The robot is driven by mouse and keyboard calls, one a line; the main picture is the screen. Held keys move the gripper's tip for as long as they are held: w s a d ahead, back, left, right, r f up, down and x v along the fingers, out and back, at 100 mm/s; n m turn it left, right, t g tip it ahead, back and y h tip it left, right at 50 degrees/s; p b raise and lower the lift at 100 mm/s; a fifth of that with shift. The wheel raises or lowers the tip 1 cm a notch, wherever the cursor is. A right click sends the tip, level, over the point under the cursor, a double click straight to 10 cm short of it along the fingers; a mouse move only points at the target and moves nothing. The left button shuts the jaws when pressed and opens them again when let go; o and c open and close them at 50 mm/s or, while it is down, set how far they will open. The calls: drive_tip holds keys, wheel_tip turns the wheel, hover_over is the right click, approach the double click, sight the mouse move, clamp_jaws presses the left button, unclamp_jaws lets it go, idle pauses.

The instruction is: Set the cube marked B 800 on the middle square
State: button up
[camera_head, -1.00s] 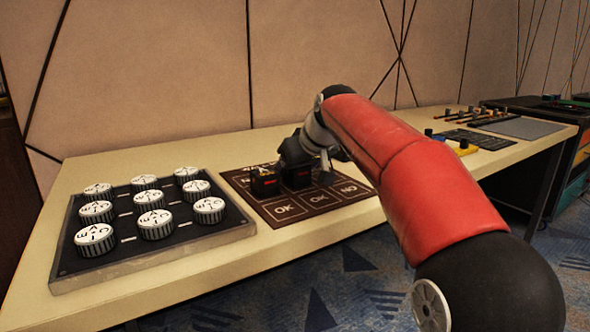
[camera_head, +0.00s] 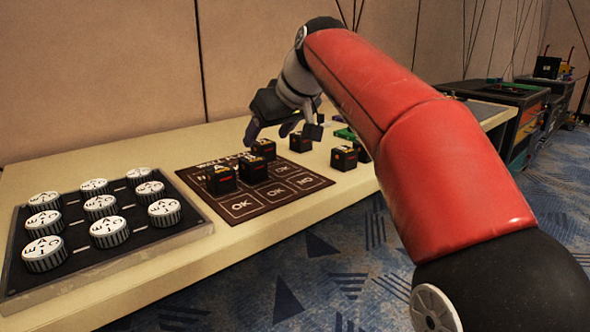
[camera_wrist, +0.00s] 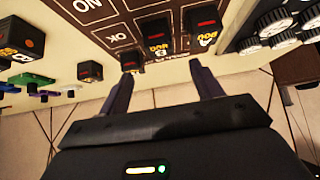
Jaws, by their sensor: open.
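The cube that seems marked B 800 (camera_head: 253,169) stands upright on the brown board (camera_head: 300,194), apparently on its middle square. It also shows in the wrist view (camera_wrist: 156,36), where its label is upside down. A cube marked A (camera_head: 221,181) stands just left of it, also in the wrist view (camera_wrist: 203,24). My gripper (camera_head: 269,133) is open and empty, raised above the back of the board, apart from the cubes. Its two fingers show spread in the wrist view (camera_wrist: 163,82). The exact square edges under the cubes are partly hidden.
Another dark cube (camera_head: 263,150) stands behind the B cube, near the board's back. More cubes (camera_head: 344,158) stand to the right on the table. A tray (camera_head: 140,247) of round white-topped knobs lies at left. A wall rises behind the table.

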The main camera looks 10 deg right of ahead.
drive_tip(key=s+d+f+m+h, duration=0.1)
drive_tip(key=s+d+f, duration=0.3)
drive_tip(key=s+f, duration=0.4)
drive_tip(key=s+d+f+m+h, duration=0.2)
drive_tip(key=s+d+f, duration=0.3)
drive_tip(key=s+f, duration=0.4)
drive_tip(key=s+d+f+m+g+h, duration=0.1)
drive_tip(key=s+d+f+m, duration=0.2)
drive_tip(key=s+f, duration=0.5)
drive_tip(key=s+d, duration=0.1)
drive_tip(key=s, duration=0.2)
drive_tip(key=shift+s+d+f+m+h, duration=0.3)
drive_tip(key=shift+s+d+m, duration=0.05)
drive_tip(key=shift+s+m, duration=0.05)
